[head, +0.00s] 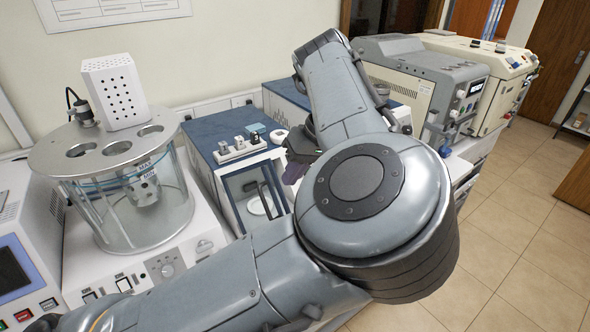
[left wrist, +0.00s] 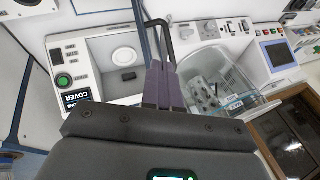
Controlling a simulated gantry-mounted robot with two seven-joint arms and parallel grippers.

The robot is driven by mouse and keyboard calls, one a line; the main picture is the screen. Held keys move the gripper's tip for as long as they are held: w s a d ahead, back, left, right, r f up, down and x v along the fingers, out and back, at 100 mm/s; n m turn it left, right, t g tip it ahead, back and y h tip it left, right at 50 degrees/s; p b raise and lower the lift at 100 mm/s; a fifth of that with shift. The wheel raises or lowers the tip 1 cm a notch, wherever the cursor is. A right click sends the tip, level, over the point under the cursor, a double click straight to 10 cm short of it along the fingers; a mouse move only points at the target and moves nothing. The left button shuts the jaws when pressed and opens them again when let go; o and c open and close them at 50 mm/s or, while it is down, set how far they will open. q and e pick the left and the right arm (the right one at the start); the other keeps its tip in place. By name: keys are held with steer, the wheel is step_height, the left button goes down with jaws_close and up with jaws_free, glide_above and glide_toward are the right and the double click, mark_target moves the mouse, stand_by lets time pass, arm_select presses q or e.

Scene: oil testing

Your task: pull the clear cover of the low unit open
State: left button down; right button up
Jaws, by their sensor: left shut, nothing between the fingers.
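The low unit (head: 228,156) has a blue top and a clear cover (head: 240,187) on its front, with a black handle (head: 267,199). A white round plate (head: 258,207) shows through it. In the left wrist view the plate (left wrist: 124,55) lies left of my fingers, and the dark handle (left wrist: 158,24) shows just beyond the fingertips. My left gripper (head: 292,172) is shut and empty, beside the unit's right side in the head view. Its purple-grey fingers (left wrist: 161,68) overlap the handle in the picture; I cannot tell whether they touch. My forearm hides part of the unit.
A glass bath with a metal lid (head: 98,150) stands left of the unit. Large instruments (head: 425,75) stand at the back right.

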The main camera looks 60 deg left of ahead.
mark_target(277, 194)
arm_select(q)
steer(key=x, duration=0.7)
steer(key=shift+s+f+p, duration=0.1)
steer(key=shift+f+p, duration=0.05)
steer(key=shift+p, duration=0.25)
steer(key=shift+a, duration=0.15)
